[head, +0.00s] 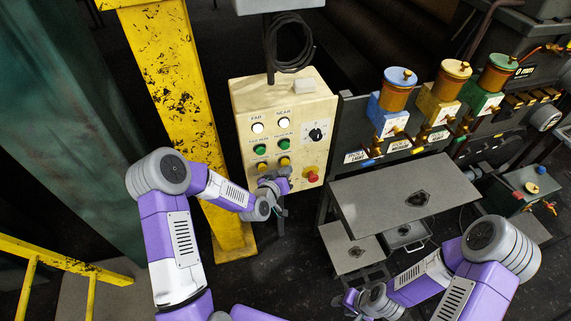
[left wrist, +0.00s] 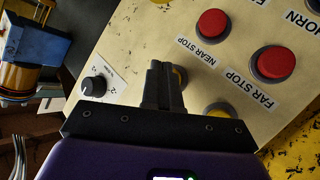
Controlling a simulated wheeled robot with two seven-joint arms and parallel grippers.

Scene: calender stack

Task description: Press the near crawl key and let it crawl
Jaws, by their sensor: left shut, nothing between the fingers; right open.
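The cream control panel (head: 240,98) has a FAR column on the left and a NEAR column on the right. The near yellow key (head: 285,162) and far yellow key (head: 262,167) sit below the green keys. My left gripper (head: 277,178) is shut and empty at the panel's lower part. In the left wrist view its fingertips (left wrist: 163,72) overlap the near yellow key (left wrist: 181,77), which is partly hidden; I cannot tell if they touch it. The far yellow key (left wrist: 220,110) is partly hidden by the gripper. My right gripper (head: 352,299) is open, low and away from the panel.
Red NEAR STOP (left wrist: 212,25) and FAR STOP (left wrist: 272,63) buttons are close to the left fingers. A black knob (head: 316,134) and red button (head: 312,176) sit on the panel's right. A yellow post (head: 170,60) stands left; a grey table (head: 400,195) stands right.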

